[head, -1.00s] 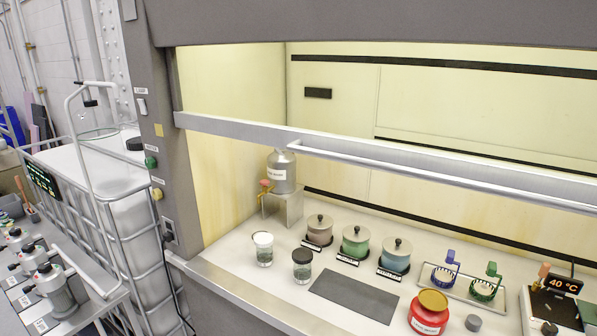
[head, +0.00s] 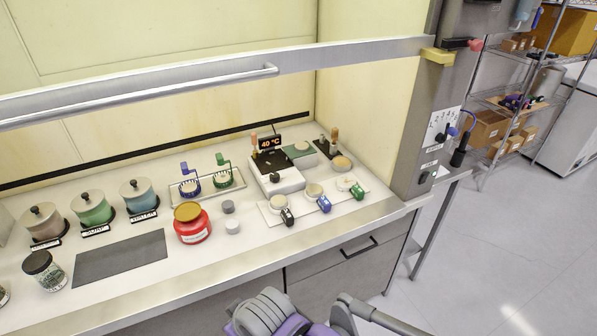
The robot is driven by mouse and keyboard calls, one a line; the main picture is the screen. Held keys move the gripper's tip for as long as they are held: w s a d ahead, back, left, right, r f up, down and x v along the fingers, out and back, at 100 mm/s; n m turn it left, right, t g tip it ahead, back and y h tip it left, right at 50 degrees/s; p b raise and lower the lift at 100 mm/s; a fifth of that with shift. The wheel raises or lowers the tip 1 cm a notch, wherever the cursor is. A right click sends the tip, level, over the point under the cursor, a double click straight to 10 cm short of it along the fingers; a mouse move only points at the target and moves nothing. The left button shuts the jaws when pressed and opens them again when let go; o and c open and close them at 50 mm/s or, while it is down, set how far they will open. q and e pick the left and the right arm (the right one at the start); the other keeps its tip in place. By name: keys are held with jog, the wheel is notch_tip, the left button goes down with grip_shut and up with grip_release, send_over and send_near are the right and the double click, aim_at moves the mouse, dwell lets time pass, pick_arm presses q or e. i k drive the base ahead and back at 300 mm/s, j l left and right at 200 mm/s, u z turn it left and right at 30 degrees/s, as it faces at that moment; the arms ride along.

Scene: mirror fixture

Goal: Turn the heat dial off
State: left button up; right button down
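The hot plate (head: 281,184) is a white box with a dark top, standing toward the right end of the worktop in the hood. A small display (head: 271,141) at its back reads 40 °C. A small black knob (head: 274,177), apparently the heat dial, sits at the hot plate's front; its setting is too small to read. Neither of my grippers shows. Only purple and grey arm parts of mine show at the bottom edge, below the worktop front.
The raised sash rail (head: 200,84) crosses in front of the opening. A red jar (head: 192,224), a rack (head: 208,184) with blue and green brushes, and a white board (head: 313,199) with several round pieces surround the hot plate. A dark mat (head: 120,258) lies left.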

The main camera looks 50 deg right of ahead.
aim_at(274, 177)
jog(key=z, duration=1.55)
